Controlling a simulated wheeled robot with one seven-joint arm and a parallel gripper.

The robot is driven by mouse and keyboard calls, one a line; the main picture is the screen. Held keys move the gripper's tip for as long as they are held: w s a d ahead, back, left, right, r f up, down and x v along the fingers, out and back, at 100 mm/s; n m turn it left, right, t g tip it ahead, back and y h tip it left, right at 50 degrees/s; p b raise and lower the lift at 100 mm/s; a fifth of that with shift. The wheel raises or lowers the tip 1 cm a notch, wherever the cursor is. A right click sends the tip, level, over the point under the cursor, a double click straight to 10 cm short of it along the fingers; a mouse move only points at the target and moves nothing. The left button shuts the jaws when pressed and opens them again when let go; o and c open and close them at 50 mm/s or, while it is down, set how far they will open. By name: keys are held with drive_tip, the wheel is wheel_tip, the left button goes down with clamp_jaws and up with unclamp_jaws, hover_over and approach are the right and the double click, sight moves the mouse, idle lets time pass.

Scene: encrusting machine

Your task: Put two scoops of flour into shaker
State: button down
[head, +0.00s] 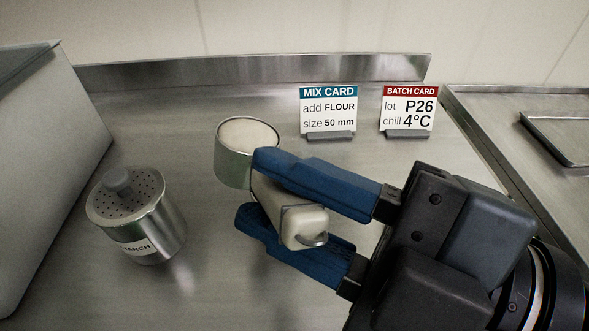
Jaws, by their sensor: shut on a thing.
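My gripper (256,192) is shut on the cream handle (296,222) of a scoop, its blue fingers on either side of it. The scoop's round metal bowl (233,167) lies just beyond the fingertips. It looks upright and filled nearly to the rim with pale powder (248,134). A metal shaker (160,225) stands upright at the left, apart from the scoop. Its perforated lid with a grey knob is on. Its label is partly turned away and reads "TARCH" where visible. I cannot tell whether the bowl touches the counter.
A mix card (329,108) reads "add FLOUR, size 50 mm". A batch card (408,108) stands to its right. A large grey box-like body (50,150) borders the left. A metal tray (560,150) lies far right. Steel counter (200,100) is clear behind the shaker.

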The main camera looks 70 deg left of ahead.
drive_tip(key=shift+w+f+m+g+y+p, duration=0.1)
drive_tip(key=shift+w+m+g+y+p, duration=0.15)
drive_tip(key=shift+m+y+p, duration=0.65)
drive_tip(key=shift+w+f+m+g+y+p, duration=0.15)
drive_tip(key=shift+w+m+y+p, duration=0.3)
drive_tip(key=shift+m+p, duration=0.85)
drive_tip(key=shift+w+m+g+y+p, duration=0.2)
drive_tip(key=shift+m+y+p, duration=0.5)
drive_tip(key=shift+p, duration=0.85)
drive_tip(key=shift+w+f+m+y+p, duration=0.15)
drive_tip(key=shift+m+y+p, duration=0.3)
drive_tip(key=shift+m+p, duration=0.1)
drive_tip(key=shift+w+f+m+y+p, duration=0.15)
drive_tip(key=shift+m+y+p, duration=0.25)
drive_tip(key=shift+m+p, duration=0.15)
drive_tip(key=shift+w+d+f+m+t+y+p, duration=0.1)
drive_tip(key=shift+w+m+t+y+p, duration=0.05)
drive_tip(key=shift+m+t+y+p, duration=0.5)
